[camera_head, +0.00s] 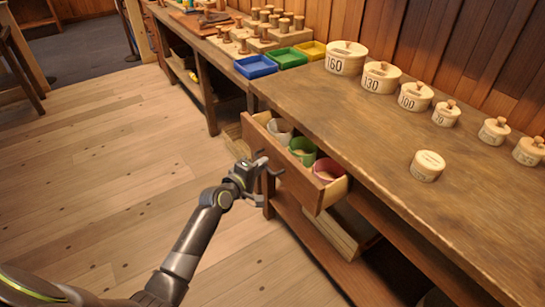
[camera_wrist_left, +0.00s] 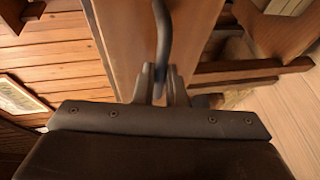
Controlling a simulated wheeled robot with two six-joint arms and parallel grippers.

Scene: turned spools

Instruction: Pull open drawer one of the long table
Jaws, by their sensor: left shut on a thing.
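The long table (camera_head: 400,150) has a wooden drawer (camera_head: 300,178) standing out from its front, open enough to show inside. White, green (camera_head: 302,150) and pink (camera_head: 328,170) round containers sit in it. My left gripper (camera_head: 258,178) is at the drawer front, shut on the dark handle (camera_head: 275,172). In the left wrist view the curved handle (camera_wrist_left: 163,40) runs between my left fingers (camera_wrist_left: 160,78), in front of the wooden drawer front (camera_wrist_left: 125,35). My right gripper is not in view.
Round lidded boxes with numbers (camera_head: 345,58) line the table's back, and one small box (camera_head: 427,166) stands nearer the front. Blue (camera_head: 256,66), green and yellow trays stand beyond the table's far end. The plank floor (camera_head: 120,140) left of the drawer is clear.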

